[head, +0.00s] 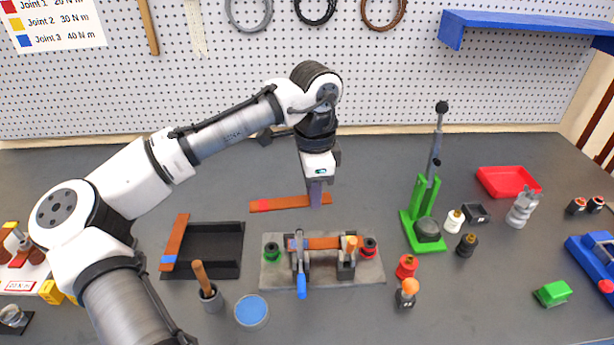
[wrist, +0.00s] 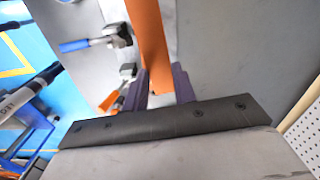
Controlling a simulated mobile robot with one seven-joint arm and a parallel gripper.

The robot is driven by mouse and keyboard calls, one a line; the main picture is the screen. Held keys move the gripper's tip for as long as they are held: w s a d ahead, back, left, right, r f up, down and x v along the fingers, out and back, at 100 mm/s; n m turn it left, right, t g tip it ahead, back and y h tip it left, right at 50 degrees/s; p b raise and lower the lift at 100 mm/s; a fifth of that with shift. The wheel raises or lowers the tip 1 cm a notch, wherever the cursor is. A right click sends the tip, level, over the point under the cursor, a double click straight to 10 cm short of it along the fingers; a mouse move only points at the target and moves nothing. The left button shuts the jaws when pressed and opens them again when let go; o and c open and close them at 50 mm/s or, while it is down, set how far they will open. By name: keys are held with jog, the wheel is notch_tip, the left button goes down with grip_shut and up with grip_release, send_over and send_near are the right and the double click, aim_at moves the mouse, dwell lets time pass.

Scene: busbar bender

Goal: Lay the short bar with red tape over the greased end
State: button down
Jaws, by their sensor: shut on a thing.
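A copper-coloured bar with red tape (head: 285,203) is held near its right end by my gripper (head: 315,200), behind the clamp fixture. The tape sits toward the bar's left end. In the wrist view the orange bar (wrist: 151,40) runs up from between the dark fingers of my gripper (wrist: 160,85); the tape is out of that view. Its height above the table is unclear. Another copper bar (head: 325,243) lies across the grey fixture (head: 345,273) between two clamps. I cannot make out grease on either end of it.
A blue-handled clamp (head: 301,275) and an orange-handled clamp (head: 348,260) stand on the fixture. A blue-taped bar (head: 175,240) rests at the black tray's (head: 225,265) left edge. A green press (head: 425,210) stands right. A brush cup (head: 210,298) and blue tin (head: 251,311) are in front.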

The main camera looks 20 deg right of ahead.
aim_at(319, 243)
jog(key=shift+s+d+f+m, duration=0.35)
jog(key=shift+d+f+m, duration=0.2)
jog(key=shift+m, duration=0.15)
notch_tip(319, 243, down, 7)
jog(key=b, duration=0.7)
jog(key=shift+b, duration=0.3)
jog(key=shift+s+a+r+p, duration=0.2)
jog(key=shift+s+p, duration=0.1)
jog(key=shift+s, duration=0.3)
jog(key=shift+s+a+r+p, duration=0.1)
jog(key=shift+s+a+p, duration=0.15)
jog(key=shift+s, duration=0.3)
jog(key=shift+f, duration=0.75)
jog(key=shift+f, duration=0.35)
jog(key=c, duration=1.1)
grip_release()
jog(key=shift+o, duration=0.2)
